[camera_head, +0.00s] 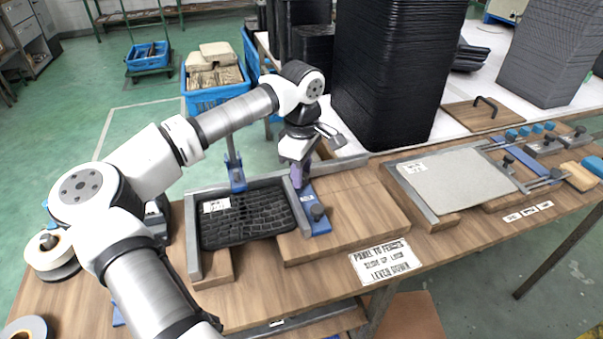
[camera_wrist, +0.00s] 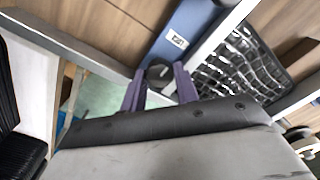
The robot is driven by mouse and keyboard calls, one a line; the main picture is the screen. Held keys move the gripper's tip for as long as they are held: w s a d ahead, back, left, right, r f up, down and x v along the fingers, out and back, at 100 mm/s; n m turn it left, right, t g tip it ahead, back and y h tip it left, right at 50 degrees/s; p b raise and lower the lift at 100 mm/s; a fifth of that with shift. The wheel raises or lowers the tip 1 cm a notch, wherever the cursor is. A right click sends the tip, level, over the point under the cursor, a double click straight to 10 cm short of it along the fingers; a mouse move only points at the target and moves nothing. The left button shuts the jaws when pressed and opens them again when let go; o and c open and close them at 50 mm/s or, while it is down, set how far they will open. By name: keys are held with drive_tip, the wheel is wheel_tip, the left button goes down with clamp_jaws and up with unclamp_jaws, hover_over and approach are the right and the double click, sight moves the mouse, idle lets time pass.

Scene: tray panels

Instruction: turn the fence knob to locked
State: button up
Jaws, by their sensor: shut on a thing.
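A blue fence bar (camera_head: 320,226) with a small white label lies across the wooden board beside the black ribbed panel (camera_head: 262,226). The bar also shows in the wrist view (camera_wrist: 188,22). A dark knob (camera_head: 317,212) stands on its near part. My gripper (camera_head: 300,180) points down over the bar's far end. In the wrist view, my gripper's purple fingers (camera_wrist: 160,86) are on either side of a dark round fence knob (camera_wrist: 158,70), shut on it. In the head view my gripper hides this knob. The knob's lock marking cannot be read.
A second blue upright (camera_head: 236,176) stands on the metal rail left of my gripper. A label card (camera_head: 382,262) lies at the table's front. A grey panel (camera_head: 458,181) sits in a frame at right. A tall black stack (camera_head: 392,75) stands behind. The board right of the bar is clear.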

drive_tip(key=shift+m, duration=0.3)
drive_tip(key=o, duration=1)
wheel_tip(320, 180, up, 14)
drive_tip(key=shift+f+b, duration=0.1)
drive_tip(key=shift+b, duration=0.3)
